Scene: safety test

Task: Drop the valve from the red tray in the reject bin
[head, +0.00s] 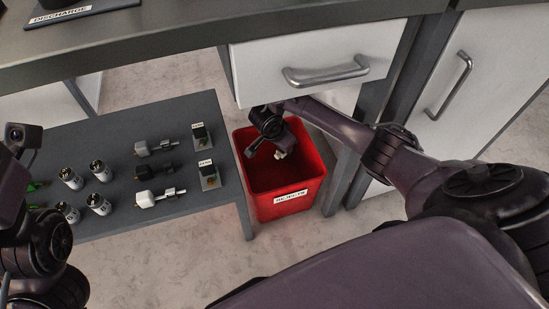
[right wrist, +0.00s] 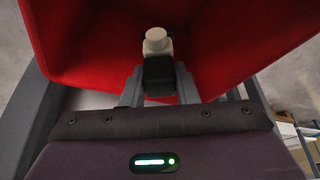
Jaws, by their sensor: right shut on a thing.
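The red bin (head: 258,190) stands on the floor in the head view, with a white label that seems to read REJECTS on its front. My right gripper (head: 267,148) is inside the bin's opening, pointing down. It is shut on a small valve (head: 281,154), seen as a pale piece. In the right wrist view the valve (right wrist: 157,70) has a cream round knob and a black body between the fingers, with red bin walls (right wrist: 80,45) around it. My left arm shows at the left edge of the head view; its gripper fingers are not visible. No red tray is seen.
A dark low table (head: 110,130) left of the bin holds several silver cylinders (head: 100,171), several fittings (head: 160,198) and two small tagged stands (head: 208,174). A white drawer (head: 310,65) hangs above the bin. A cabinet door (head: 480,80) is at right.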

